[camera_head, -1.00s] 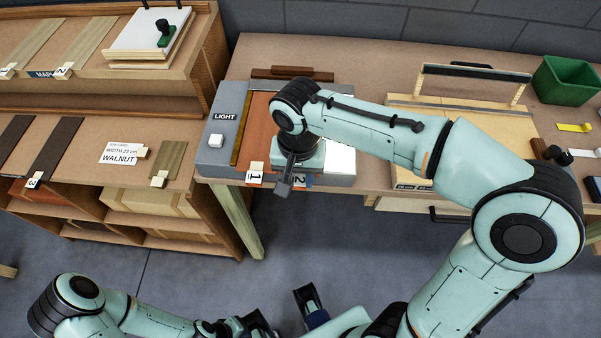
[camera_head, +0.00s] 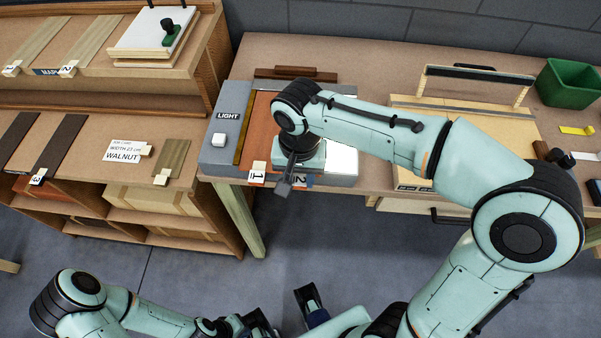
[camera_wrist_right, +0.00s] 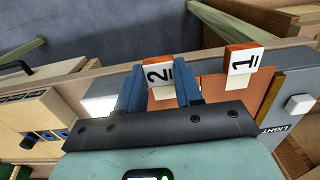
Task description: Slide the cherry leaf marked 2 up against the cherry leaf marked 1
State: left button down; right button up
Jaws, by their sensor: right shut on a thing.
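The cherry leaf marked 1 (camera_head: 262,132) is a reddish sheet on the grey light box, beside its brass-coloured strip. Its tag 1 (camera_wrist_right: 243,60) sticks out past the front edge. My right gripper (camera_wrist_right: 160,92) is shut on the tag block of the cherry leaf marked 2 (camera_wrist_right: 158,74), with a blue finger on each side. In the head view the right gripper (camera_head: 288,182) partly covers tag 2 (camera_head: 302,180). My left gripper (camera_head: 287,314) is open and empty, low in front of the bench.
The light box (camera_head: 215,155) has a white switch at its left. A dark wooden bar (camera_head: 292,73) lies behind it. Right of it stands a wooden press (camera_head: 470,118) with a handle, then a green bin (camera_head: 567,84). A shelf with walnut and other leaves is at left.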

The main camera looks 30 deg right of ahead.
jog(key=o, duration=1.1)
notch_tip(320, 180, up, 13)
jog(key=p, duration=0.3)
jog(key=shift+r, duration=0.2)
